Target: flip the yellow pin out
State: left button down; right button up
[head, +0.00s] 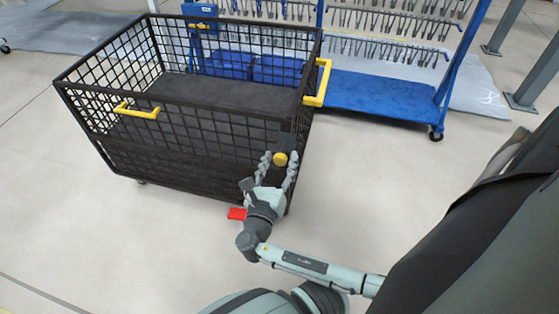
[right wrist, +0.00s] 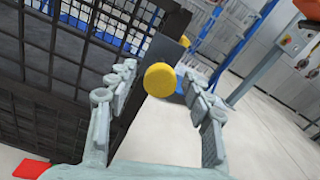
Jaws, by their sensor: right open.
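The yellow pin (head: 281,159) shows as a round yellow knob on the near right corner of the black mesh cart (head: 190,128). It also shows in the right wrist view (right wrist: 160,80), in front of a dark plate at the cart's corner. My right gripper (head: 279,156) is open, with its fingers pointing at the cart and one on each side of the pin. In the right wrist view the fingers (right wrist: 160,86) stand apart from the pin with gaps on both sides. My left gripper is not in view.
The cart has yellow handles on its front (head: 136,111) and right side (head: 319,83). A red piece (head: 237,214) shows low by the cart's near side. A blue hook rack (head: 375,92) stands behind.

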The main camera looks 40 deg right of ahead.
aim_at(279, 157)
notch_tip(279, 157, up, 10)
dwell(0.6)
dwell(0.4)
